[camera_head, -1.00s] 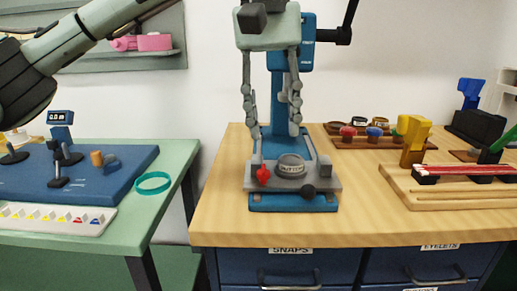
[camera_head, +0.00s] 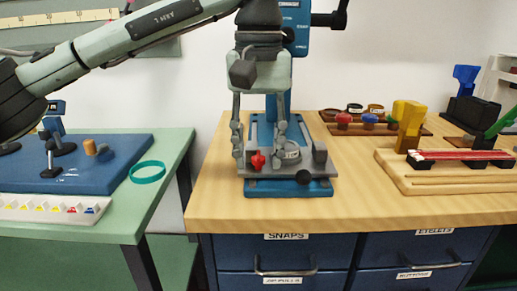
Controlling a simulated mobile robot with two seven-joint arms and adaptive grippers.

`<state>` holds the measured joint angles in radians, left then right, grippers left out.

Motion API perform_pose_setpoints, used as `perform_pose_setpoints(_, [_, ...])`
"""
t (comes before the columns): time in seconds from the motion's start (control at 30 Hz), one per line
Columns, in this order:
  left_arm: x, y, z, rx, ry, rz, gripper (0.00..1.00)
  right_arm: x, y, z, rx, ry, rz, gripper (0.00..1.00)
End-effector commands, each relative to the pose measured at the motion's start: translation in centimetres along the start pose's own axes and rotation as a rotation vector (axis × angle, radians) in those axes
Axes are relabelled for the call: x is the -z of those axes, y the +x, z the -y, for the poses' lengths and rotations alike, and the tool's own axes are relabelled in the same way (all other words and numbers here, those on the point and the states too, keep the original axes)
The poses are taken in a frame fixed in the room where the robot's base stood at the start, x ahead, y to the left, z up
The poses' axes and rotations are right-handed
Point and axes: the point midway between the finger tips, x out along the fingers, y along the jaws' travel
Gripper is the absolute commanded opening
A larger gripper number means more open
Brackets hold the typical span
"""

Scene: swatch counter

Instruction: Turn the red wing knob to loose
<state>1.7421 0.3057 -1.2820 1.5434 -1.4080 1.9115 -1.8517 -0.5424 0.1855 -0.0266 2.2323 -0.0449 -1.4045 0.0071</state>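The red wing knob (camera_head: 257,161) sits at the left front of the grey plate (camera_head: 262,171) on the blue press (camera_head: 290,187). It looks upright; any marking for loose is too small to read. My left gripper (camera_head: 259,160) comes down from above and points at the plate. Its fingers are open, one on each side of the red knob in the picture. I cannot tell whether either finger touches the knob. The right finger partly covers the round grey die (camera_head: 292,153) behind. My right gripper is not in view.
A black ball knob (camera_head: 304,177) is at the plate's front right. A wooden rack with a yellow clamp (camera_head: 407,125) stands to the right. A green table (camera_head: 165,205) with a teal ring (camera_head: 147,172) is at the left. The wooden counter (camera_head: 350,205) is clear in front.

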Motion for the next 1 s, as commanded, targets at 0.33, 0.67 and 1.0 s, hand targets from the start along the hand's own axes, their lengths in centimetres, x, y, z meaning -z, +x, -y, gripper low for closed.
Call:
perform_pose_setpoints(0.33, [-0.01,-0.02,0.0,0.0,0.0,0.0,0.0,-0.02,0.0,0.0,0.0,-0.001,0.0,0.4])
perform_pose_setpoints(0.67, [-0.01,-0.05,-0.06,0.0,-0.035,0.0,0.0,0.0,-0.03,0.0,0.0,-0.001,0.0,0.4])
perform_pose_setpoints(1.0, [0.03,-0.08,-0.39,0.0,-0.251,0.001,0.0,-0.07,0.21,0.03,0.001,-0.001,0.001,0.4])
